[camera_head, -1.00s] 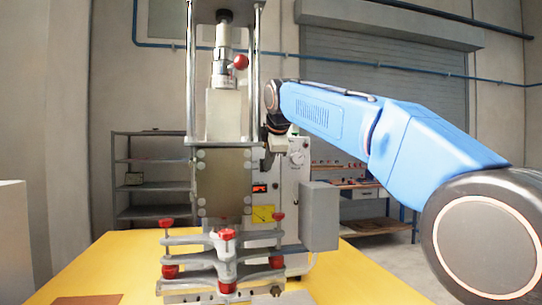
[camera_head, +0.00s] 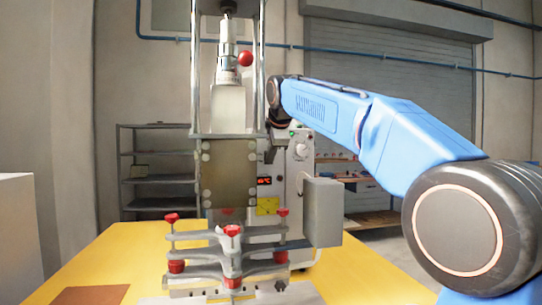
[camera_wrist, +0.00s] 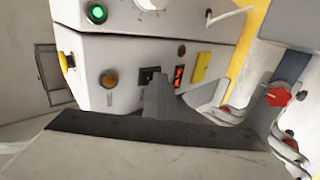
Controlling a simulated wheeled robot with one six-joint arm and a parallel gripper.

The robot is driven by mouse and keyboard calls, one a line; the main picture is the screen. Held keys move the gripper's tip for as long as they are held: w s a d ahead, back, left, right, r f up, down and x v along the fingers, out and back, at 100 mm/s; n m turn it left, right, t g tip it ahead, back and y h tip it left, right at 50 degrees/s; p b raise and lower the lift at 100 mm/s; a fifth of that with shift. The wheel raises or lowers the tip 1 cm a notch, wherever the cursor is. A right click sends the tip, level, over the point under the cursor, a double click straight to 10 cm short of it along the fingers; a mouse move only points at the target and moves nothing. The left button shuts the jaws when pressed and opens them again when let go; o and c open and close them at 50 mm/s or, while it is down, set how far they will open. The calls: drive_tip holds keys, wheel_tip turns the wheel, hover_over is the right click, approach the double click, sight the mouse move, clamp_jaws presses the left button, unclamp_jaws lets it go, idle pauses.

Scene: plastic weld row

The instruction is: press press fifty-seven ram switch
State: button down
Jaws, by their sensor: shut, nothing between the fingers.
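The press (camera_head: 228,170) stands on the yellow table, with a grey control box (camera_head: 296,165) behind it on the right. In the wrist view the box's front panel (camera_wrist: 130,55) carries a small black switch (camera_wrist: 148,76), an amber button (camera_wrist: 109,79), and a red display (camera_wrist: 178,76) too small to read. My gripper (camera_wrist: 158,82) is shut and empty, its dark fingers pointing at the panel just below the black switch. The fingertips overlap the switch's lower edge in view; I cannot tell whether they touch. In the head view the fingers are not clearly seen.
The yellow table (camera_head: 365,275) is clear at right.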

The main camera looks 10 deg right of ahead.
drive_tip(key=shift+w, duration=0.1)
drive_tip(key=shift+r, duration=0.9)
drive_tip(key=s+f+v, duration=0.1)
drive_tip(key=v, duration=1.2)
drive_tip(key=shift+s+f, duration=0.4)
